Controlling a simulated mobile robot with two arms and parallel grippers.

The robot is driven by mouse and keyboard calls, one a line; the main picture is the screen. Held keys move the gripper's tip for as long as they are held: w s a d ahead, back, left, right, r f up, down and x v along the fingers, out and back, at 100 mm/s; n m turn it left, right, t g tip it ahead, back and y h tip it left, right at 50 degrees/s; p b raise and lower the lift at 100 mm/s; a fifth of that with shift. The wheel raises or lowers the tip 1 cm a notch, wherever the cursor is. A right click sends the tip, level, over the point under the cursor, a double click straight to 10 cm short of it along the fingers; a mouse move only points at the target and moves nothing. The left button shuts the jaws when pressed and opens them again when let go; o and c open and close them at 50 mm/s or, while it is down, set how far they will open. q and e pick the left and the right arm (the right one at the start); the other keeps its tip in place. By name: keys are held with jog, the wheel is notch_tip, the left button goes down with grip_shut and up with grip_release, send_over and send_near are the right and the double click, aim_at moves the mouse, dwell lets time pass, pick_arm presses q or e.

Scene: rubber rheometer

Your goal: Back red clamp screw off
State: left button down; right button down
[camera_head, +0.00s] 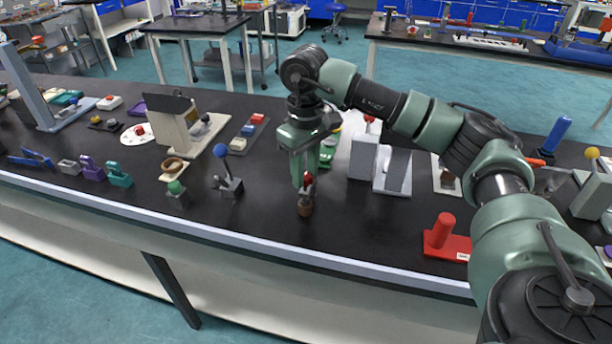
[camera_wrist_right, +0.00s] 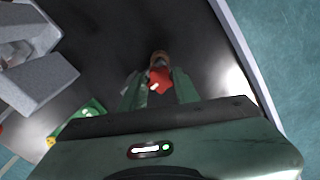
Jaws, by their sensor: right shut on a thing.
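The red clamp screw (camera_head: 308,178) sits at the top of a small brown cylindrical piece (camera_head: 305,207) near the front edge of the black bench. My right gripper (camera_head: 302,182) points down from above, and its fingers are shut on the red screw. In the right wrist view the red screw (camera_wrist_right: 160,80) shows between the two green fingers (camera_wrist_right: 156,92), with the brown piece (camera_wrist_right: 160,56) just beyond it. The fingers hide part of the screw. My left gripper is not in view.
A blue-knobbed lever block (camera_head: 230,186) and a green-knobbed piece (camera_head: 176,190) stand to the left. A grey block device (camera_head: 364,157) stands behind right, and a red stand (camera_head: 440,238) is to the right.

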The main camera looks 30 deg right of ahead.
jog(key=c, duration=1.2)
grip_release()
